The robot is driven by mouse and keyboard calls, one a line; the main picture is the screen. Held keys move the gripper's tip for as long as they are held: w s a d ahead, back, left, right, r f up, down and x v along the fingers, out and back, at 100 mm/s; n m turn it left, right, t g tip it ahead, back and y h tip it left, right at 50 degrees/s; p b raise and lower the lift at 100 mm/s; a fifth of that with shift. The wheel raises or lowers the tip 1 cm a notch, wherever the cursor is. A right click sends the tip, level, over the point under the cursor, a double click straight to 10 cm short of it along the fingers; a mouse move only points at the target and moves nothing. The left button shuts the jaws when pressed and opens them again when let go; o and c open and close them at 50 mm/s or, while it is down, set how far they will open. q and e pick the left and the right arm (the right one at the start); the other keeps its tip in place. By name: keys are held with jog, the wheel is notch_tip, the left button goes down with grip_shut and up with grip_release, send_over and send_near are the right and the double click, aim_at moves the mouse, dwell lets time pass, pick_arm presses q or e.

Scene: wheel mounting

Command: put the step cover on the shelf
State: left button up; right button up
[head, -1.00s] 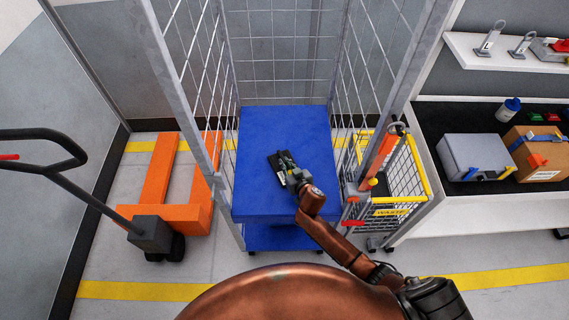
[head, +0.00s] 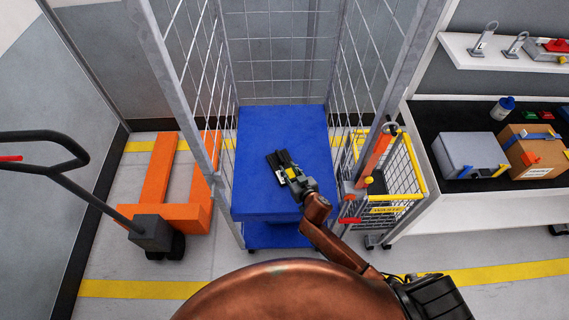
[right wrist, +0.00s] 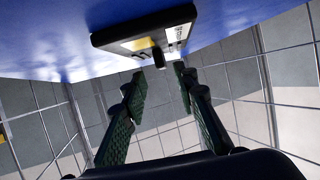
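The step cover (head: 273,170) is a small dark slab on the blue shelf (head: 250,195) of a tall wire cage. In the right wrist view the step cover (right wrist: 125,38) has a pale label and a short dark peg facing my fingers, and it appears to rest against the blue surface. My right gripper (head: 283,162) reaches in from the front right. In the right wrist view its green-ridged fingers (right wrist: 160,78) are apart, with a gap around the line of the peg; they do not visibly pinch it. My left gripper is not in view.
Wire mesh walls and grey posts (head: 395,85) flank the blue shelf. A yellow-rimmed basket cart (head: 400,200) stands right of it, an orange pallet jack (head: 170,215) left. A bench with a grey case (head: 470,155) is further right. The blue surface around the cover is clear.

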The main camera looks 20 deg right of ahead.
jog(key=p+v, duration=0.1)
jog(key=v, duration=0.5)
dwell(0.4)
